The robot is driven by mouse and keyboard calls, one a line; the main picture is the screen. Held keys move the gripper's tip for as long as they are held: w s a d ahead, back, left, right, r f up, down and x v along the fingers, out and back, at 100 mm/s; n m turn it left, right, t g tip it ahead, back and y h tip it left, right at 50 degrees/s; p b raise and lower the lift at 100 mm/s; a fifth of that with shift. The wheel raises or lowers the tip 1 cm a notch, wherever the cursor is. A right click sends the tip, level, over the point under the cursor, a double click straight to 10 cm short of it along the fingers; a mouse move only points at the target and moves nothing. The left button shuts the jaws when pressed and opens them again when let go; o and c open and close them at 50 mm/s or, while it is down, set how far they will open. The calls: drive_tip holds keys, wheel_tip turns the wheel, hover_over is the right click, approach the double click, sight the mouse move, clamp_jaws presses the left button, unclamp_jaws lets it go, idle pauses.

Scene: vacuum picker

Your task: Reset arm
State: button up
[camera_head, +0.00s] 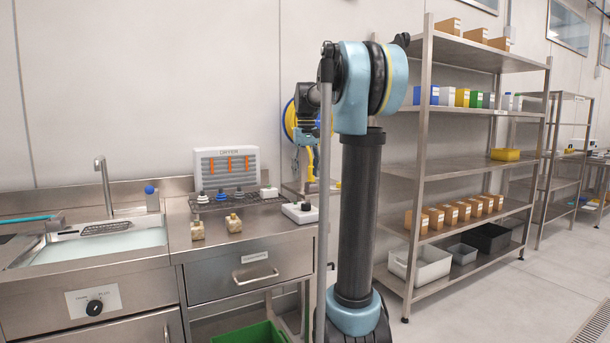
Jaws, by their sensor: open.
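My arm stands upright in the right middle of the head view, with a black lower link (361,215) and a light-blue and black elbow (370,85) above it. Beyond the elbow, dark parts of my arm (309,97) show at its left. I cannot make out the fingers of my gripper among them, and nothing is seen held. A thin grey upright pole (325,210) with a dark top stands just left of the black link.
A steel counter (275,235) with sink (105,245), dryer rack (227,168), small stoppered bottles (233,223) and a white device (300,212) lies left. A green bin (252,333) is below. Loaded shelving (470,165) stands right. A yellow hose reel (290,121) is behind my arm. Floor is free at lower right.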

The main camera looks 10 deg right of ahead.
drive_tip(key=s+f+t, duration=0.2)
drive_tip(key=s+f, duration=2.9)
drive_tip(key=s, duration=0.4)
drive_tip(key=shift+m, duration=0.3)
